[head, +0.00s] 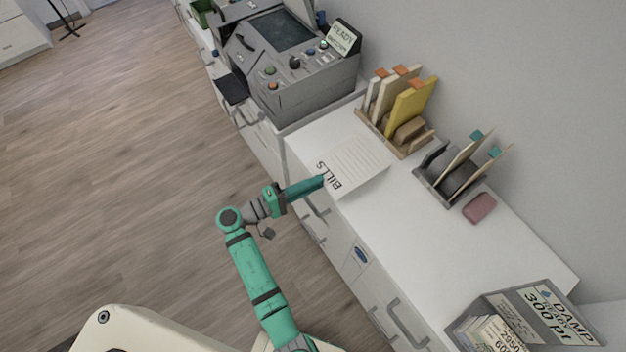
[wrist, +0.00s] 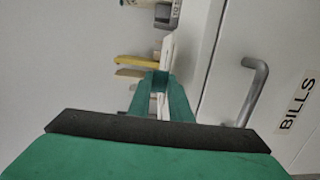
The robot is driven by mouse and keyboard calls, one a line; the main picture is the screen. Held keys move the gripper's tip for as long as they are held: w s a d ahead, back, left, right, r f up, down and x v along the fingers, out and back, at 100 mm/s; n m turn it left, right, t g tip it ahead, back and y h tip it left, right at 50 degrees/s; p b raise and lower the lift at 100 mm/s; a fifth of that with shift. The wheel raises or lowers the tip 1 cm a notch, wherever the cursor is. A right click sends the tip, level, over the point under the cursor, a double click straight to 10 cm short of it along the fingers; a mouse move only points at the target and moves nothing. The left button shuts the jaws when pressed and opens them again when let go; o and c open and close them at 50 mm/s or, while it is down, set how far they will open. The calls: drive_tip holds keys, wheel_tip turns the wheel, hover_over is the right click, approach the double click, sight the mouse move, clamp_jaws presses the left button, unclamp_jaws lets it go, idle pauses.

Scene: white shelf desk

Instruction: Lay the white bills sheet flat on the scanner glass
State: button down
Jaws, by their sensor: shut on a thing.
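The white bills sheet (head: 358,163), printed with lines and the word BILLS, shows at the front edge of the white desk top. My gripper (head: 322,180) is shut on the sheet's near edge, reaching in from the aisle side. Whether the sheet touches the desk or is slightly above it, I cannot tell. In the wrist view the green fingers of my gripper (wrist: 161,85) are close together around a thin white edge, seen nearly edge-on. The grey scanner (head: 308,90) stands farther back along the desk, its lid raised and its dark scanner glass (head: 284,31) bare.
A wooden rack (head: 402,146) with white and yellow folders stands against the wall. A dark sorter (head: 436,180) and a pink block (head: 480,207) are beside it. A grey bin (head: 535,310) stands at the near end. Drawer handles (head: 403,322) stick out below the desk edge.

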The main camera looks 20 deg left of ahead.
drive_tip(key=shift+f, duration=2.1)
drive_tip(key=shift+s+d, duration=0.1)
drive_tip(key=c, duration=1.6)
unclamp_jaws()
drive_tip(key=shift+f, duration=0.1)
drive_tip(key=shift+c, duration=0.2)
drive_tip(key=shift+o, duration=0.5)
drive_tip(key=r+v, duration=0.1)
drive_tip(key=v, duration=0.9)
drive_tip(key=shift+s+a, duration=0.2)
drive_tip(key=shift+a, duration=0.15)
